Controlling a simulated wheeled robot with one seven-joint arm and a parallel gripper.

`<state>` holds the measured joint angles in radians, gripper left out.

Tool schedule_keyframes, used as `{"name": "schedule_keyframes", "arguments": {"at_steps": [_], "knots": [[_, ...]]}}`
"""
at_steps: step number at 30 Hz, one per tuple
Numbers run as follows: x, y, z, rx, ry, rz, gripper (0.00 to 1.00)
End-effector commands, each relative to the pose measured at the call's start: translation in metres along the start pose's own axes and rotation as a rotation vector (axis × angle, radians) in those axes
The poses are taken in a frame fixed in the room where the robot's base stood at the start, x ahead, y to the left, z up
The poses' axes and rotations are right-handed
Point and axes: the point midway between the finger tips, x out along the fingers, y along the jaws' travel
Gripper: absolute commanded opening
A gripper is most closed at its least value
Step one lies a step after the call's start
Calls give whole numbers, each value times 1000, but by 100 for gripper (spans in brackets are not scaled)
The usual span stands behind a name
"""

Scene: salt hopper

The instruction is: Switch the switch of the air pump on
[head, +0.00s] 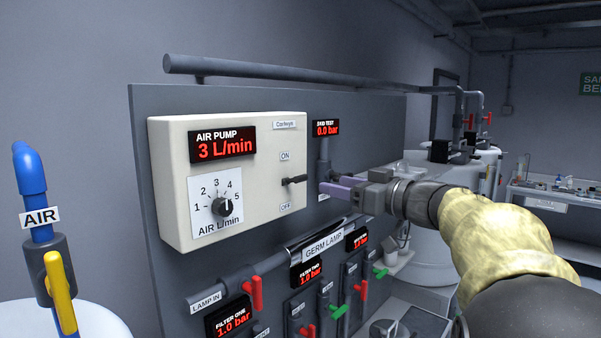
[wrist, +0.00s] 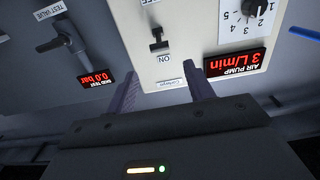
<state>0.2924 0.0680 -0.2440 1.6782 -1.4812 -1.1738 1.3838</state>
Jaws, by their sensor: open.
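The air pump (head: 263,193) is a cream box on a grey panel. Its red display (head: 222,145) reads 3 L/min. Its small black switch (head: 294,180) sits at the right of its face, between an ON label (head: 285,156) above and an OFF label (head: 286,207) below. I cannot tell for certain which way the lever is set. My gripper (head: 333,184) is open and empty, with purple fingers just right of the switch and apart from it. In the inverted wrist view, the switch (wrist: 158,42) and the ON label (wrist: 164,58) show beyond the gap between the fingertips (wrist: 160,75).
A black dial (head: 221,207) is left of the switch. A SKID TEST display (head: 326,128) and its valve handle (wrist: 58,43) are close to the gripper's side. Below run the germ lamp pipe (head: 322,245) and several red and green valves. A blue AIR pipe (head: 34,190) stands left.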

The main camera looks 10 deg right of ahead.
Motion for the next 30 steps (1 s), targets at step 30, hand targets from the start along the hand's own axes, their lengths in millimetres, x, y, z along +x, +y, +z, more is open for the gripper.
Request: {"name": "schedule_keyframes", "arguments": {"at_steps": [30], "knots": [[111,0,0,-1,1,1,51]]}}
